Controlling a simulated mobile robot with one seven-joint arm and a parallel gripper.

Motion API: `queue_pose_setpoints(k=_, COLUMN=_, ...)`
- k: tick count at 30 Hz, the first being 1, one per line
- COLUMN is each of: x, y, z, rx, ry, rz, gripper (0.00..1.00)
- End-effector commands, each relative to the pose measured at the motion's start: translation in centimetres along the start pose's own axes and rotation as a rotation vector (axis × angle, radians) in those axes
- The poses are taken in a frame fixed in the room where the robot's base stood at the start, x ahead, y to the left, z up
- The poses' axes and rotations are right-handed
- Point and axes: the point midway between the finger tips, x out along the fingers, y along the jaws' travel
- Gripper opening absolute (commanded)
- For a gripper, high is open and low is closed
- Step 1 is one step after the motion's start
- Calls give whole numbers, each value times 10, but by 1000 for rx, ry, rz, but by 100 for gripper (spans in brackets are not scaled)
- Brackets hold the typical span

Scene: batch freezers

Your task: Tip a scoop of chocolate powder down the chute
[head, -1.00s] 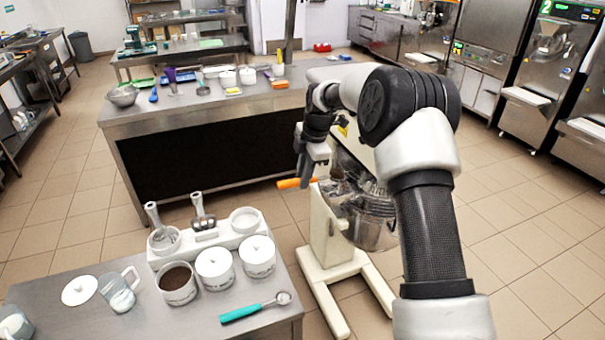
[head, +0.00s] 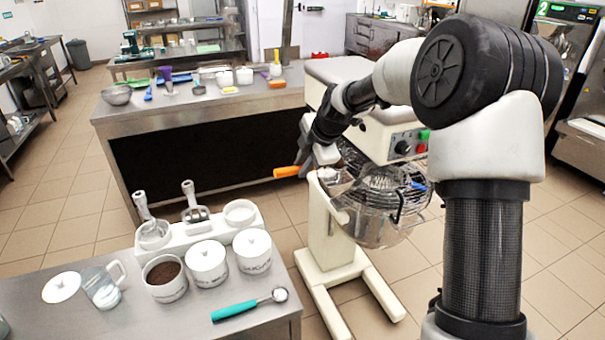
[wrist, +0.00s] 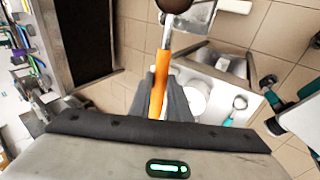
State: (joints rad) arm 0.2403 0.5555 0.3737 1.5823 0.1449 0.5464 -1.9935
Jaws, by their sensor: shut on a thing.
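My gripper (head: 325,158) is shut on the orange handle (wrist: 158,85) of a scoop. The handle's end (head: 286,171) sticks out to the left in the head view. In the wrist view the scoop's bowl (wrist: 174,4) is at the top edge, dark brown inside, and partly cut off. The metal chute (head: 337,186) is at the mixer's guard, just beyond my gripper. In the wrist view shiny metal (wrist: 200,17) lies beside and below the bowl; I cannot tell whether they touch. An open white canister (head: 168,293) of brown powder stands on the near table.
The mixer (head: 320,235) has a wire guard (head: 375,180) and feet on the floor. The near table (head: 80,318) holds lidded canisters (head: 207,267), a glass jug (head: 103,290), a teal-handled scoop (head: 236,310) and a utensil rack (head: 190,235). A long counter (head: 215,112) stands behind.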

Motion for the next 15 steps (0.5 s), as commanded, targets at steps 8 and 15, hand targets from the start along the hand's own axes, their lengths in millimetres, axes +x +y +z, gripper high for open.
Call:
queue_pose_setpoints(k=8, x=4, y=-5, z=2, rx=-7, ry=-3, rz=60, gripper=0)
queue_pose_setpoints(k=15, x=4, y=-6, z=1, rx=-13, ry=-2, rz=108, gripper=0)
